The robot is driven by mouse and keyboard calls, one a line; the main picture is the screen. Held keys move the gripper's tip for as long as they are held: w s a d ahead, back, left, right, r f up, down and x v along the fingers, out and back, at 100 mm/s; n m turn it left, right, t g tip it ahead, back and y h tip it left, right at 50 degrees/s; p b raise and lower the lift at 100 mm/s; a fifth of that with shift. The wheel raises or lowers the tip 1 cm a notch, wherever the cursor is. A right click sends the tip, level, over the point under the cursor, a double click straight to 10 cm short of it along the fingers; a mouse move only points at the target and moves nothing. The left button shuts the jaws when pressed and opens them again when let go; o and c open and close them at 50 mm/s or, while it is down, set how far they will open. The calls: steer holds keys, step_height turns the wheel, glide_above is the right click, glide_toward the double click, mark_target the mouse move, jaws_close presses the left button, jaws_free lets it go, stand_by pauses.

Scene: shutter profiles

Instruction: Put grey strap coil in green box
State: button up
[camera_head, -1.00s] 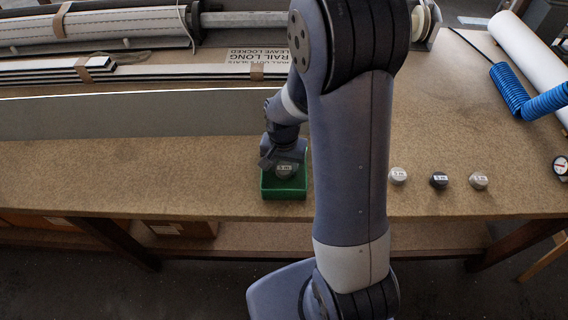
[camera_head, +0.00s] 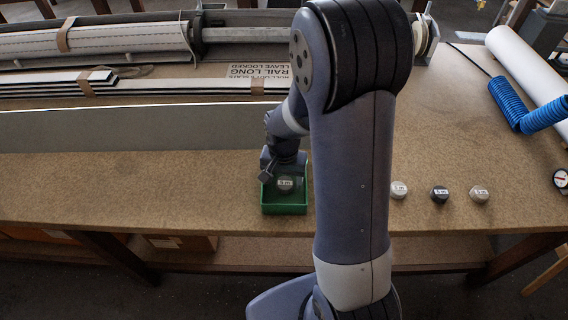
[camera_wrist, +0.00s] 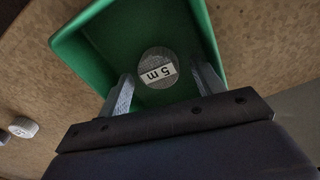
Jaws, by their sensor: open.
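The green box (camera_head: 286,208) stands on the workbench near its front edge, left of my upright arm. A grey strap coil (camera_head: 286,184) with a white "5 m" label lies inside the box. In the wrist view the coil (camera_wrist: 158,68) rests on the floor of the green box (camera_wrist: 108,40), with its label facing up. My gripper (camera_wrist: 165,88) is open above the box, its fingers on either side of the coil in the picture and apart from it. In the head view my gripper (camera_head: 281,172) is over the back of the box.
Three more coils stand in a row right of my arm: a light one (camera_head: 399,190), a dark one (camera_head: 439,193) and another light one (camera_head: 479,194). A blue coiled hose (camera_head: 512,104) and a white roll (camera_head: 522,62) lie at the right. Long slats fill the back.

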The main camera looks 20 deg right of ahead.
mark_target(284, 184)
step_height(284, 184, up, 11)
steer(key=shift+s+a+r, duration=0.15)
steer(key=shift+s+r, duration=0.05)
stand_by(0.4)
step_height(284, 184, down, 12)
steer(key=shift+w+f, duration=0.15)
steer(key=shift+w+r, duration=0.1)
steer(key=shift+r, duration=0.75)
